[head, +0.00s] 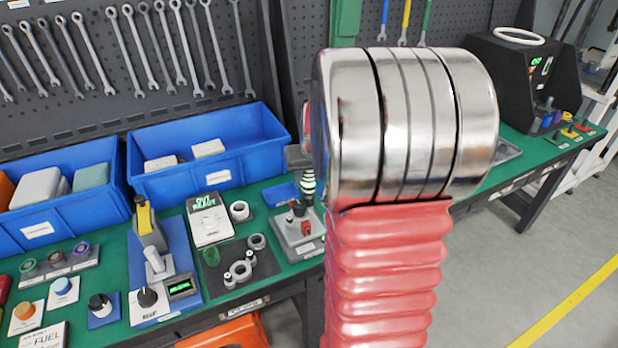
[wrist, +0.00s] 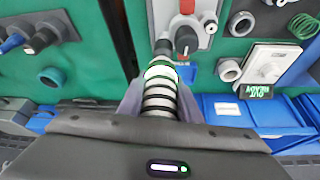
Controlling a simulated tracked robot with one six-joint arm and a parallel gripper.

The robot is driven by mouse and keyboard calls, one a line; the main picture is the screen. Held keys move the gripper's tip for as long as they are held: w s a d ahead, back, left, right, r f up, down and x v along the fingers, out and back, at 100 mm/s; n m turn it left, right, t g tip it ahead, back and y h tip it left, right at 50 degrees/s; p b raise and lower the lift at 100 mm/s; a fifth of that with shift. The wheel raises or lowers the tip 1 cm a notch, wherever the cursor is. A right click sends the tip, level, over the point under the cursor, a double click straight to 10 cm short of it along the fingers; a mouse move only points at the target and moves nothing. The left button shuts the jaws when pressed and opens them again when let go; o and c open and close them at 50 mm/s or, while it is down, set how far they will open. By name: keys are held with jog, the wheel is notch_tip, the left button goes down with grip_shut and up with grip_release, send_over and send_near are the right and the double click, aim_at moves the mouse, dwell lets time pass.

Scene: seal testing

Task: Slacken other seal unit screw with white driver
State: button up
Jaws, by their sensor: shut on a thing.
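My gripper (wrist: 160,103) is shut on the white driver (wrist: 160,76), which has green and dark bands. In the head view the driver (head: 308,184) points down beside the seal unit (head: 299,234), a grey plate with a red part and dark knobs. In the wrist view the driver's dark end (wrist: 163,47) is at the edge of the seal unit (wrist: 204,39), beside a black knob (wrist: 186,41). I cannot tell whether the driver touches a screw. My arm hides most of my gripper in the head view.
Blue bins (head: 208,150) stand at the back of the green bench (head: 115,262). A white box with a lit display (head: 209,218), grey rings (head: 239,211) and a blue-based gauge (head: 163,287) are to the left. A black machine (head: 522,75) stands at the right.

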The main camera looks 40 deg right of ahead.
jog(key=shift+s, duration=0.1)
dwell(0.7)
jog(key=shift+r, duration=1.05)
jog(key=shift+r, duration=0.15)
jog(key=shift+r, duration=2.4)
